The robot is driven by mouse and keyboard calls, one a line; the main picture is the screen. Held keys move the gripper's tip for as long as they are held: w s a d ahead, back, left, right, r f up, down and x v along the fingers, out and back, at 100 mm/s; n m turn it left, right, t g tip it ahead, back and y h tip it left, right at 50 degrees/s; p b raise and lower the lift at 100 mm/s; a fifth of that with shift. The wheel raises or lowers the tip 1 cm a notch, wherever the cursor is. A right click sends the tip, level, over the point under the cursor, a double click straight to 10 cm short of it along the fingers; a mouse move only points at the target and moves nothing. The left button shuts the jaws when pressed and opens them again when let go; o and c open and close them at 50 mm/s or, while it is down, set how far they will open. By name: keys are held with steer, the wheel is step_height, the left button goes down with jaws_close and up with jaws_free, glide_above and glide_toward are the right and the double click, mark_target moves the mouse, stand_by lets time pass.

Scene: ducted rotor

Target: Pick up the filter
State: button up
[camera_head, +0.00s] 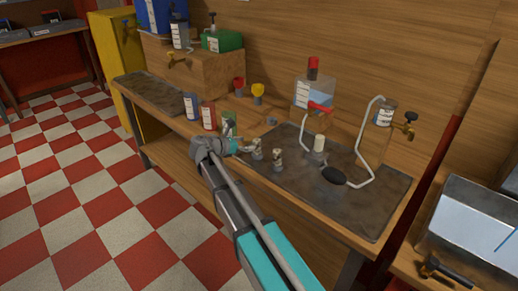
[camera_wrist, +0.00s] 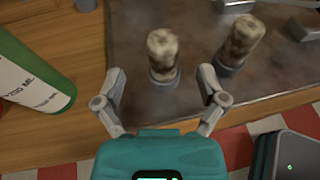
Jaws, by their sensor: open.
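Two mottled brown-and-cream cylinders, which look like used filters, stand in grey bases on the dark mat (camera_head: 345,205). One filter (camera_wrist: 162,50) is ahead of my open gripper (camera_wrist: 160,78), roughly centred between its fingertips and not held. The second filter (camera_wrist: 240,38) stands to its right, outside the fingers. In the head view the nearer filter (camera_head: 257,150) is just right of my gripper (camera_head: 243,148), and the second filter (camera_head: 277,158) is beyond it. A clean white cylinder (camera_head: 319,143) stands farther right on the mat. I cannot tell which one the task names.
A green labelled bottle (camera_wrist: 28,75) lies left of my gripper in the wrist view. Red and blue labelled cans (camera_head: 208,115) stand left on the bench. A clear container (camera_head: 312,95) and bent tubing (camera_head: 366,150) stand at the right. A metal bin (camera_head: 470,225) is far right.

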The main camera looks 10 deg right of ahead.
mark_target(257, 140)
steer(key=shift+b+x, duration=0.65)
steer(key=shift+x, duration=1.95)
steer(key=shift+r, duration=0.1)
steer(key=c, duration=1.2)
steer(key=shift+r, duration=0.25)
steer(key=shift+c, duration=0.2)
